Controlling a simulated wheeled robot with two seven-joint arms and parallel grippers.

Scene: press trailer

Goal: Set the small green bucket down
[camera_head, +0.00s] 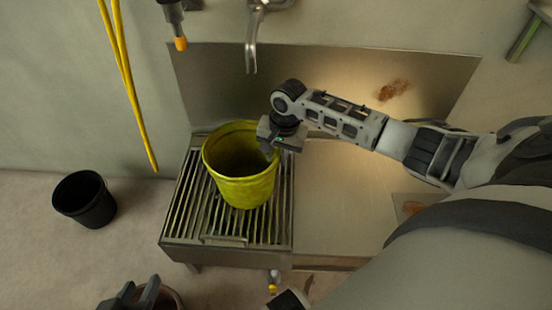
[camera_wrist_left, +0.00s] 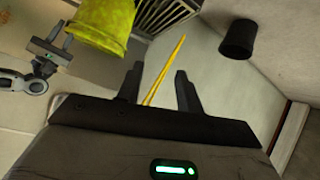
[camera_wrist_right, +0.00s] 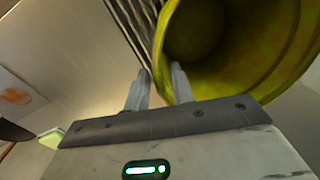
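The small green bucket (camera_head: 243,188), yellow-green in colour, is over the slatted metal rack in the head view. Whether its base touches the slats, I cannot tell. My right gripper (camera_head: 270,143) is at the bucket's right rim. In the right wrist view the fingers of my right gripper (camera_wrist_right: 158,85) straddle the rim of the bucket (camera_wrist_right: 285,45), one inside and one outside, close together. My left gripper (camera_head: 140,293) is at the bottom left of the head view, away from the bucket. Its fingers stand apart and empty in the left wrist view (camera_wrist_left: 160,88).
The slatted rack (camera_head: 215,240) adjoins a flat metal counter (camera_head: 340,215) on its right. A metal tap (camera_head: 251,45) hangs above. A black bucket (camera_head: 85,200) stands on the floor at left. A yellow hose (camera_head: 130,85) hangs on the wall. Another container is partly hidden behind my left gripper.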

